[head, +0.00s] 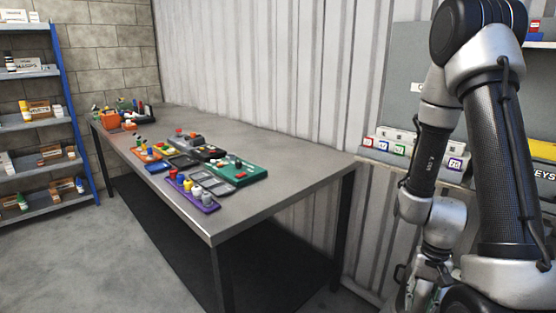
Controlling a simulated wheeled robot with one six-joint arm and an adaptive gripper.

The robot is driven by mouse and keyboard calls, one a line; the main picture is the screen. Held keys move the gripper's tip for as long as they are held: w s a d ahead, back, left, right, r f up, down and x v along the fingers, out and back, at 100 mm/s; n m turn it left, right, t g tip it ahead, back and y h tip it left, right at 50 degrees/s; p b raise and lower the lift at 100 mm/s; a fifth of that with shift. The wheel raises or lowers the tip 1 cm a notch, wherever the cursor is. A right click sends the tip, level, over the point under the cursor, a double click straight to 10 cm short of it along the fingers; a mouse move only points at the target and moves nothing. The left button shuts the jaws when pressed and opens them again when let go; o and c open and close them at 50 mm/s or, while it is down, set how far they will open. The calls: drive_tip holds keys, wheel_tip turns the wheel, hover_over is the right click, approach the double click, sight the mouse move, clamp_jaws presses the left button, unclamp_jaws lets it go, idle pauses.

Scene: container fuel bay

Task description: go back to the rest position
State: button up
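My arm (505,150) is folded at the right side of the head view, with its elbow at the top edge and its forearm hanging down. The wrist (443,222) is low, to the right of the table and apart from it. My gripper (424,290) is at the bottom edge below the wrist, small, dark and partly hidden by the arm and the frame edge. Its fingers cannot be made out, and I see no object held in it.
A grey table (285,180) runs along the corrugated wall. On it are a purple tray (205,205), a green tray (248,172), other trays and an orange container (112,121). A blue-framed shelf (72,110) stands left. Labelled bins (400,148) are behind my arm. Left floor is clear.

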drive_tip(key=s+a+r+n+t, duration=0.1)
drive_tip(key=s+r+n+t, duration=0.1)
drive_tip(key=r, duration=1.4)
drive_tip(key=s+a+r+n+t+h, duration=0.1)
drive_tip(key=s+r+n+t, duration=0.2)
drive_tip(key=r, duration=1.3)
drive_tip(key=shift+s+a+r+n+t, duration=0.3)
drive_tip(key=shift+r+n+t, duration=0.1)
drive_tip(key=shift+t, duration=0.1)
